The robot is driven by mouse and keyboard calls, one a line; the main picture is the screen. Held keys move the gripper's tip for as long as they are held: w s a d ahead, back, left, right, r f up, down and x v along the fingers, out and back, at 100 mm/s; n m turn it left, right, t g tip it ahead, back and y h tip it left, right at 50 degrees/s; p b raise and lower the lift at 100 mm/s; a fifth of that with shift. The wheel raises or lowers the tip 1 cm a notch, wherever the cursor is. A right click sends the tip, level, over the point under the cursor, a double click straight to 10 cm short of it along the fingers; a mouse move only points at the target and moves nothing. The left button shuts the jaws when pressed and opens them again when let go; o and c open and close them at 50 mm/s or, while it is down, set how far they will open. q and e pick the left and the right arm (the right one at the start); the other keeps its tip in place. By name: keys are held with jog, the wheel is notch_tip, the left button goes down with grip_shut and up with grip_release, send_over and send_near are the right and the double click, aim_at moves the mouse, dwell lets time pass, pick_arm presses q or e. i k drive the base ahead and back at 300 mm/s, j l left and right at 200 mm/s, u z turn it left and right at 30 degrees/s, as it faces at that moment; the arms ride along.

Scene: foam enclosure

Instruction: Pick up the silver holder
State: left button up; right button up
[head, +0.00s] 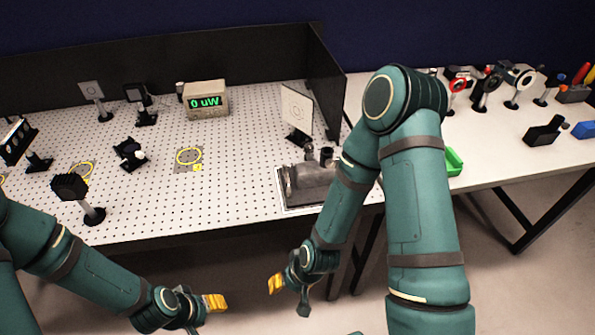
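On the right table, a small post-mounted holder with a pale silver ring (524,79) stands toward the back, among other mounts. It looks like the silver holder, though it is too small to be certain. My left gripper (215,302), with yellow fingertips, hangs low in front of the perforated board, far from that holder. My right gripper (275,284), also yellow-tipped, hangs low in front of the board's front edge, well left of the holder and below it. Neither gripper touches an object. The finger gaps are too small to read.
A perforated board (240,165) carries several optical mounts and a power meter (206,100). A grey metal device (310,183) sits at its front right corner. A dark panel (325,80) stands at its right. The right table (495,145) holds a green tray (454,161).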

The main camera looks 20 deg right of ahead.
aim_at(314, 173)
jog(key=j+z, duration=0.15)
jog(key=z, duration=0.2)
jog(key=j+z, duration=0.15)
jog(key=z, duration=0.2)
jog(key=j+z, duration=0.3)
jog(key=i+l, duration=0.05)
jog(key=l, duration=0.05)
